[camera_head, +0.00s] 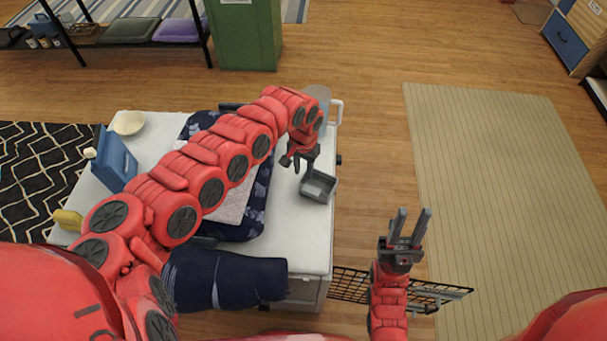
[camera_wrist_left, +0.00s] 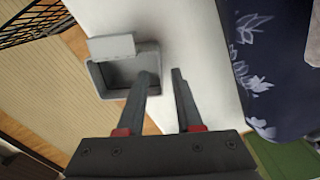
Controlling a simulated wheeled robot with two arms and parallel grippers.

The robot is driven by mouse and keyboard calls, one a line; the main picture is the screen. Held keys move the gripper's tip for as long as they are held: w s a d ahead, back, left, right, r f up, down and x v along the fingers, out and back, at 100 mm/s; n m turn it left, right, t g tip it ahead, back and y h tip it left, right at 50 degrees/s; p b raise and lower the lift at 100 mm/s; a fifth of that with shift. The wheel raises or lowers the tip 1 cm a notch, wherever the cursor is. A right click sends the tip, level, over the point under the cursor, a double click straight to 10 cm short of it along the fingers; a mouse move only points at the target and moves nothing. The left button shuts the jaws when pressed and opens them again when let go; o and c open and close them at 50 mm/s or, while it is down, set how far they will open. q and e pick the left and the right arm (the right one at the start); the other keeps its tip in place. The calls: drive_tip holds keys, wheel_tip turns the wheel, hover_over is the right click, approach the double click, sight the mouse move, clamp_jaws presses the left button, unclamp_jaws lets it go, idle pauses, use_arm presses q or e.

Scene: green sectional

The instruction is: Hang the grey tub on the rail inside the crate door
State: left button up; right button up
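The grey tub (camera_head: 319,187) sits near the right edge of the white top, open side up. In the left wrist view the tub (camera_wrist_left: 118,72) shows a raised flat plate on its far side. The black wire crate door (camera_head: 350,284) stands swung out below the top, partly hidden by my right arm. My right gripper (camera_head: 405,228) is open and empty above the door.
A white handle (camera_head: 338,110) rises at the far right corner. Floor and striped rug (camera_head: 500,200) are clear to the right.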

use_arm(q)
wheel_tip(320, 180, up, 6)
drive_tip(key=shift+w+r+p, duration=0.1)
drive_tip(key=shift+r+p, duration=0.15)
drive_tip(key=shift+p, duration=0.1)
wheel_tip(320, 180, up, 2)
drive_tip(key=shift+r+p, duration=0.1)
drive_tip(key=shift+p, duration=1)
